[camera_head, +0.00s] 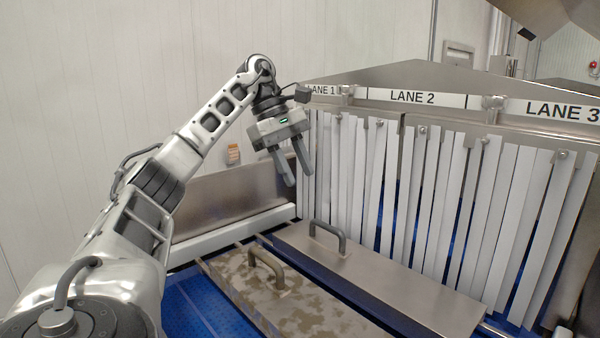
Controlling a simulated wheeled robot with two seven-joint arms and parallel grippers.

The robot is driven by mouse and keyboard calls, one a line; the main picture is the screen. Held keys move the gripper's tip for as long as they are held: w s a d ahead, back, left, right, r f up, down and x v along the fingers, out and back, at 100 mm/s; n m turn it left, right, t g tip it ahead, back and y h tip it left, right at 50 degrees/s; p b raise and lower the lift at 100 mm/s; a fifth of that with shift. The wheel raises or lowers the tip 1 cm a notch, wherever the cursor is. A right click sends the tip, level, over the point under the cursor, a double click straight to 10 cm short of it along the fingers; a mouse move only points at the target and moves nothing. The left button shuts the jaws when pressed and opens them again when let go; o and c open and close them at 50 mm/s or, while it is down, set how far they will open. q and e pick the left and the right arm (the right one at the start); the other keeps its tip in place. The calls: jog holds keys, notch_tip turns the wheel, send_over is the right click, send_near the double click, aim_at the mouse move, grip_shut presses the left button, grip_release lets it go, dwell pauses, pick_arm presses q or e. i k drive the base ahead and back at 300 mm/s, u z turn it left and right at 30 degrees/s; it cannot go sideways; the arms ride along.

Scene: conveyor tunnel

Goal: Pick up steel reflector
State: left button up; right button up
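Two flat steel plates with grey bar handles lie side by side over the blue belt; I cannot tell for sure which one is called the steel reflector. The cleaner, shiny plate (400,284) is nearer the strip curtain, with its handle (328,238) at its left end. The other plate (315,312) has brown blotches, and its handle (266,268) stands up near its left part. My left gripper (298,178) points down above the far left end of the plates, clear of both handles. Its two fingers are apart with nothing between them. My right gripper is not in view.
White curtain strips (420,200) hang under the signs LANE 1, LANE 2 (412,97) and LANE 3, just behind the shiny plate. Blue belt (200,305) shows at the lower left. A steel side wall (225,207) with a white rail (230,236) bounds the far left.

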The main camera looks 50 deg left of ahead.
aim_at(411, 302)
jog(key=k, duration=1.5)
